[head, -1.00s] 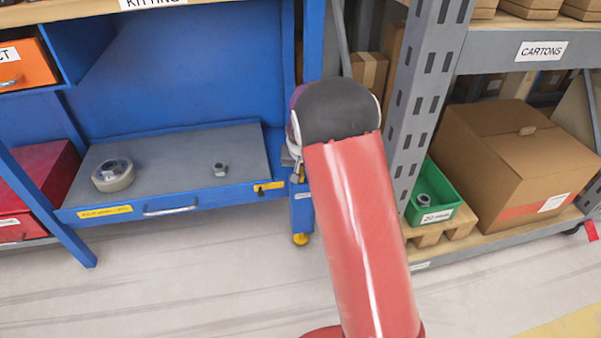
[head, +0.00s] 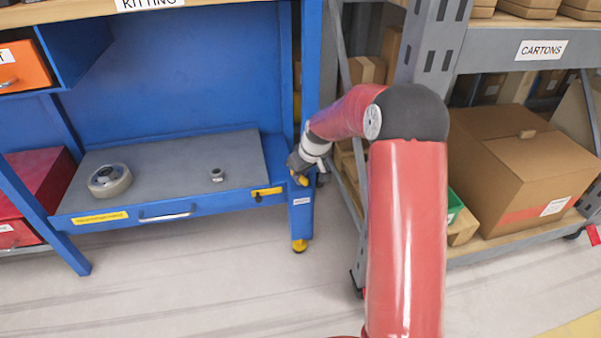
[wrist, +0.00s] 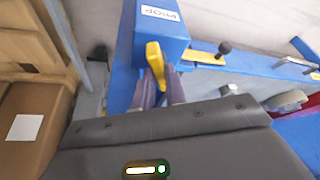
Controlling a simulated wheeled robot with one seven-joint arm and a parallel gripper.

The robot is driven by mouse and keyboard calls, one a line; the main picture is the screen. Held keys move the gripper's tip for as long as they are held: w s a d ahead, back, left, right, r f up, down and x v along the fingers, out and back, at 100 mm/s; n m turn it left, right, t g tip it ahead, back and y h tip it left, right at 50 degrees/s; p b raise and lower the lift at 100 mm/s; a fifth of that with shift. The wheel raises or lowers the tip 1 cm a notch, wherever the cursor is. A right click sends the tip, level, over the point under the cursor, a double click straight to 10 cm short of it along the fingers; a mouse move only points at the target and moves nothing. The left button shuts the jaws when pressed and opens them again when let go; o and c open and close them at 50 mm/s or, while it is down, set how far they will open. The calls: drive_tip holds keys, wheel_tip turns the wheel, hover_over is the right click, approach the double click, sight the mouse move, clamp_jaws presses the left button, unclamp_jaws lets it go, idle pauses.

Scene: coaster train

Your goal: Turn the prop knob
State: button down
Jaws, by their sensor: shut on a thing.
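The yellow prop knob (wrist: 154,56) sticks out of a blue housing (wrist: 158,40) with a white label that reads PROP upside down in the wrist view. My gripper (wrist: 160,88) has one finger on each side of the knob's near end and is shut on it. In the head view my gripper (head: 298,168) is at the right front corner of the blue bench. A bit of the yellow knob (head: 301,180) shows just under it there, with the rest hidden by the gripper.
A yellow plate with a black knob (head: 267,192) is on the bench front. A tape roll (head: 109,180) and a metal nut (head: 217,175) lie on the grey bench top (head: 165,165). A grey rack with a cardboard carton (head: 515,165) stands close on the right. The floor in front is clear.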

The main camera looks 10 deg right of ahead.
idle(0.4)
drive_tip(key=c, duration=1.4)
unclamp_jaws()
drive_tip(key=shift+c, duration=0.2)
drive_tip(key=p+v, duration=0.1)
drive_tip(key=v, duration=0.6)
drive_tip(key=shift+r, duration=0.35)
drive_tip(key=shift+s+d, duration=0.1)
